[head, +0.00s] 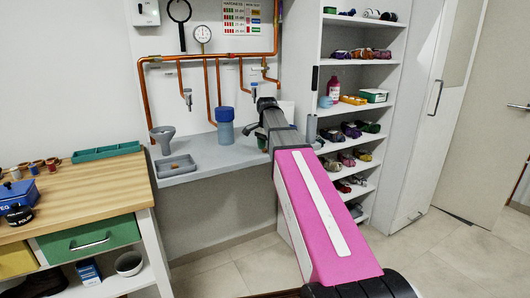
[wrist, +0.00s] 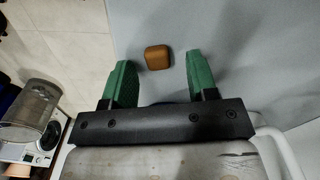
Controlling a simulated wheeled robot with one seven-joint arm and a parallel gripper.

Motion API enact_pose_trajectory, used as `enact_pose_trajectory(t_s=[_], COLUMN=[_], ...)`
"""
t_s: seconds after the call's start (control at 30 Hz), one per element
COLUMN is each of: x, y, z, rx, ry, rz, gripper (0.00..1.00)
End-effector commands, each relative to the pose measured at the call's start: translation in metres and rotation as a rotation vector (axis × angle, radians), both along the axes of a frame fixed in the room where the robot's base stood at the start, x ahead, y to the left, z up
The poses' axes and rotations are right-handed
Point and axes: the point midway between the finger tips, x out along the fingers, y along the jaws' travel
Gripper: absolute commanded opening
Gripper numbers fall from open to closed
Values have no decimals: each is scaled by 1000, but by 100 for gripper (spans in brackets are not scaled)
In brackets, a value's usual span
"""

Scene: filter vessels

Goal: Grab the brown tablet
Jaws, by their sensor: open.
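The brown tablet (wrist: 158,57) is a small rounded block on a grey surface in the wrist view. My gripper (wrist: 159,64) is open, with one green finger on each side of the tablet. The tablet lies between the fingertips, with a gap to both fingers. I cannot tell how far above the surface the fingers are. In the head view my arm reaches over the right end of the grey wall counter (head: 215,158); I cannot make out this tablet there.
On the counter stand a grey funnel cup (head: 163,136), a blue vessel (head: 225,128) and a grey tray (head: 180,166) with small orange-brown bits. Copper pipes (head: 208,57) run above. An open shelf (head: 360,93) stands right of my arm. A wooden bench (head: 75,190) is at left.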

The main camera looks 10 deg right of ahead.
Motion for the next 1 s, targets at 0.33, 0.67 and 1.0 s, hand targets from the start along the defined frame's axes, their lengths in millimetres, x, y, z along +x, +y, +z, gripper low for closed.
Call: enact_pose_trajectory(t_s=[0.33, 0.67, 1.0], x=[0, 0, 1], y=[0, 0, 0], z=[0, 3, 43], rx=[0, 0, 0], ry=[0, 0, -1], rz=[0, 0, 0], gripper=[0, 0, 0])
